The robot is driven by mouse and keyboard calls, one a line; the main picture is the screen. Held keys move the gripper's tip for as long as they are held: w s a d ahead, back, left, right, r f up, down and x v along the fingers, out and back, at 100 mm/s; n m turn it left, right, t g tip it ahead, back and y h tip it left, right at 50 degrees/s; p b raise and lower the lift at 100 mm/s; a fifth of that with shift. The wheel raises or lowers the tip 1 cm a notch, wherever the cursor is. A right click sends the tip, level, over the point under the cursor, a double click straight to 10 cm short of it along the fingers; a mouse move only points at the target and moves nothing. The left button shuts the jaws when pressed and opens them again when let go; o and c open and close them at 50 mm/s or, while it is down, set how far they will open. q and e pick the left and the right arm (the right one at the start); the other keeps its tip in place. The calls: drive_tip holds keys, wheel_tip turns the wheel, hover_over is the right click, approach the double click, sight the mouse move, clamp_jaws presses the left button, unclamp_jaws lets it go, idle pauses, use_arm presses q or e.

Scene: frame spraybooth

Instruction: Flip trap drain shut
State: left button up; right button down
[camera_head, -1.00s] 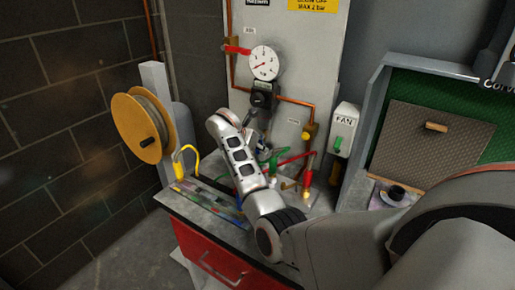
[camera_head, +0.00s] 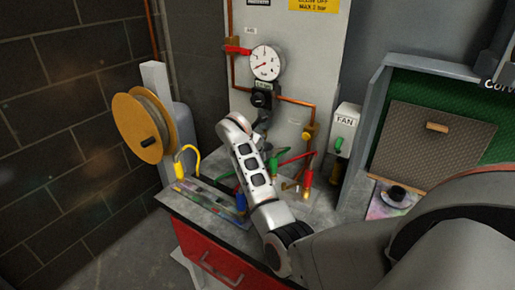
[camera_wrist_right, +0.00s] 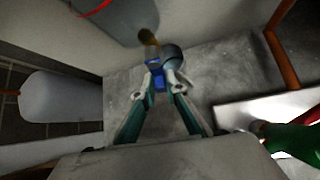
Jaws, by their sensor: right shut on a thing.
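In the right wrist view, a small blue lever (camera_wrist_right: 157,75) sits under a brass fitting (camera_wrist_right: 149,40) below the pale rounded trap bowl (camera_wrist_right: 118,18). My right gripper (camera_wrist_right: 161,84) is shut on the blue lever, with one fingertip on each side of it. In the head view my right arm reaches in from the right to the area under the dial gauge (camera_head: 266,62) and black regulator (camera_head: 262,95). My own wrist hides most of the trap and lever there. My left gripper is in neither view.
Red and green hose fittings (camera_head: 307,174) stand on the bench close to the right of my wrist. A copper pipe (camera_head: 298,101) runs above. A fan switch box (camera_head: 343,130) is at the right, a yellow hose reel (camera_head: 140,127) at the left.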

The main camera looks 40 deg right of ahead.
drive_tip(key=shift+w+a+r+m+t+y, duration=0.15)
drive_tip(key=shift+w+m+t+y, duration=0.25)
drive_tip(key=shift+t, duration=0.4)
drive_tip(key=shift+w+r+m+t+y, duration=0.1)
drive_tip(key=shift+m+t+y, duration=0.1)
drive_tip(key=shift+m+t, duration=0.45)
drive_tip(key=shift+t, duration=0.25)
drive_tip(key=c, duration=2)
unclamp_jaws()
drive_tip(key=shift+c, duration=0.2)
drive_tip(key=v, duration=1.2)
drive_tip(key=shift+c, duration=0.3)
